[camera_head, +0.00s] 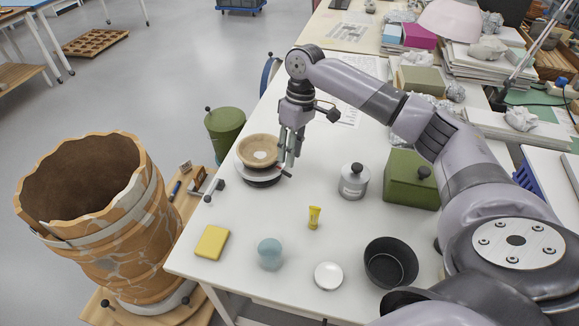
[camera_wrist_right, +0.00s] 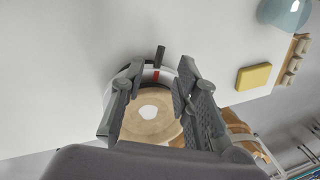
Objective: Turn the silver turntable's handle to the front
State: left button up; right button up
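The silver turntable (camera_head: 243,172) stands on the white table with a tan round piece (camera_head: 258,150) on top. Its short dark handle (camera_head: 286,173), with a red mark at its base, points to the right in the head view. In the right wrist view the handle (camera_wrist_right: 160,54) sticks out from the rim beside the red mark (camera_wrist_right: 156,76). My right gripper (camera_head: 287,160) hangs over the turntable's right side, fingers down. In the wrist view its two fingers (camera_wrist_right: 162,70) are apart, one on each side of the handle; I cannot tell whether either touches it. My left gripper is not in view.
A yellow block (camera_head: 212,242), a pale blue jar (camera_head: 270,254), a yellow tube (camera_head: 314,217), a silver canister (camera_head: 354,182) and a black bowl (camera_head: 390,263) stand on the table (camera_head: 250,215). A green box (camera_head: 408,181) is at the right. A large patched vessel (camera_head: 110,225) stands left of the table.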

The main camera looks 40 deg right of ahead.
jog(key=f, duration=0.2)
jog(key=a+f, duration=0.1)
jog(key=f, duration=0.2)
jog(key=shift+s, duration=0.15)
jog(key=shift+c, duration=0.6)
grip_shut()
